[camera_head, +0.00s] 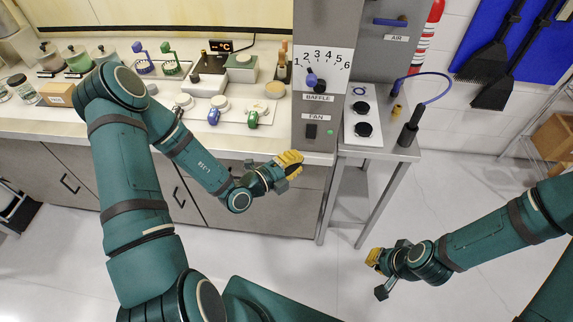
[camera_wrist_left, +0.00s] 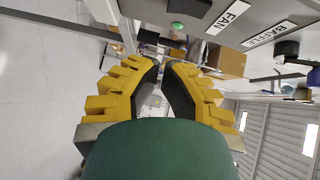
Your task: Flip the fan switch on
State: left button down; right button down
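The fan switch (camera_head: 311,131) is a small black rocker under the FAN label on the grey panel. It also shows at the top edge of the left wrist view (camera_wrist_left: 192,6). I cannot tell which way it is pressed. A green light (camera_head: 330,132) sits just right of it. My left gripper (camera_head: 291,160), with yellow fingers, is below and slightly left of the switch, apart from it. Its fingertips (camera_wrist_left: 161,64) come nearly together with nothing between them. My right gripper (camera_head: 375,260) hangs over the floor at lower right, away from the panel; its finger gap is unclear.
Above the switch are a BAFFLE knob (camera_head: 312,82) and its numbered dial (camera_head: 322,62). Right of the panel, a small table carries a white plate with black knobs (camera_head: 362,115) and a blue cable (camera_head: 433,97). The counter (camera_head: 235,137) at left holds jars and valves.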

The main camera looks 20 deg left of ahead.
aim_at(318, 137)
pick_arm(q)
jog(key=shift+w+d+f, duration=0.15)
jog(key=shift+w+d, duration=0.05)
jog(key=shift+w, duration=1.1)
jog(key=shift+w+d+f, duration=0.15)
jog(key=shift+w, duration=1.1)
jog(key=shift+w+d+f, duration=0.15)
jog(key=shift+w+d, duration=0.05)
jog(key=shift+w, duration=1.1)
jog(key=shift+w+a+f+m+t+b, duration=0.15)
jog(key=shift+w+f+m+t+b, duration=0.2)
jog(key=shift+b, duration=0.2)
jog(key=shift+w+f+m+t+h+b, duration=0.1)
jog(key=shift+w+m+t+h+b, duration=0.1)
jog(key=shift+m+t+h+b, duration=0.15)
jog(key=shift+w+a, duration=0.1)
jog(key=shift+r, duration=0.2)
